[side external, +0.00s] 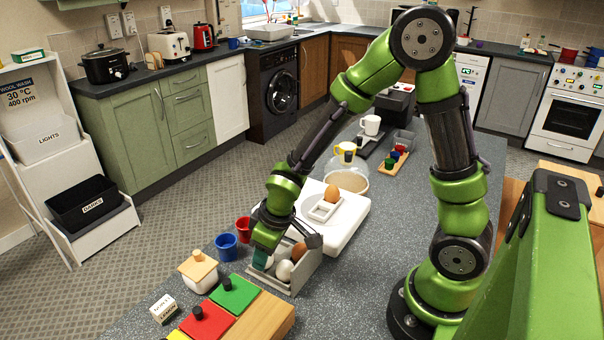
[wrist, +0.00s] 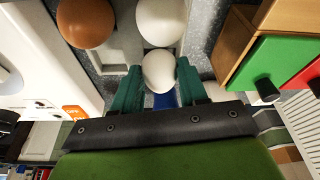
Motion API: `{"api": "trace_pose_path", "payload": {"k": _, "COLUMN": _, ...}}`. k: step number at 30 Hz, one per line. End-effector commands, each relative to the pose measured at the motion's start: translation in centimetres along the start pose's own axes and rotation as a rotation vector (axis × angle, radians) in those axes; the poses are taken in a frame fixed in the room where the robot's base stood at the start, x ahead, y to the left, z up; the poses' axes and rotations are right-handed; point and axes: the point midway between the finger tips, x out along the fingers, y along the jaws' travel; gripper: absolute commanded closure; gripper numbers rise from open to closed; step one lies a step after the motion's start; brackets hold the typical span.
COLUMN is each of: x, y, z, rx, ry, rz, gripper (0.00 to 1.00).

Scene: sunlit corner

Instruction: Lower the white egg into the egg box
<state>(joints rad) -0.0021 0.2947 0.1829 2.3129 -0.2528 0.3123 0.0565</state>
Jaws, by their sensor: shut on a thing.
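My gripper (side external: 265,259) has its teal fingers closed on a white egg (wrist: 159,72), one finger on each side of it in the wrist view (wrist: 159,80). The grey egg box (side external: 309,271) stands on the counter, and the gripper is over its left end in the side view. A brown egg (wrist: 85,22) and another white egg (wrist: 161,20) sit in the box; they also show in the side view as brown (side external: 299,252) and white (side external: 284,270). The held egg is close beside the other white egg. The fingers partly hide it in the side view, and I cannot tell whether it touches the box floor.
A white appliance (side external: 348,225) with a brown egg (side external: 332,193) in a holder stands behind the box. Blue (side external: 226,246) and red (side external: 244,229) cups and a lidded jar (side external: 198,272) are to the left. A wooden block with coloured lids (side external: 234,293) is in front. Counter right of the box is clear.

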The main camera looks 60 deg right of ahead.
Motion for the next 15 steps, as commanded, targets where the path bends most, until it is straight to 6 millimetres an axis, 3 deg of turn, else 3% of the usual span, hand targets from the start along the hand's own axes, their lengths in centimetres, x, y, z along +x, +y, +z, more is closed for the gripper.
{"api": "trace_pose_path", "payload": {"k": 4, "x": -0.01, "y": 0.00, "z": 0.03, "rx": 0.001, "ry": -0.001, "rz": 0.000, "gripper": 0.69}}
{"api": "trace_pose_path", "payload": {"k": 5, "x": -0.01, "y": 0.00, "z": 0.03, "rx": 0.001, "ry": -0.001, "rz": 0.000, "gripper": 0.54}}
{"api": "trace_pose_path", "payload": {"k": 10, "x": -0.01, "y": 0.01, "z": 0.03, "rx": 0.001, "ry": -0.001, "rz": 0.000, "gripper": 0.28}}
{"api": "trace_pose_path", "payload": {"k": 15, "x": -0.01, "y": 0.01, "z": 0.02, "rx": 0.001, "ry": -0.001, "rz": 0.000, "gripper": 0.28}}
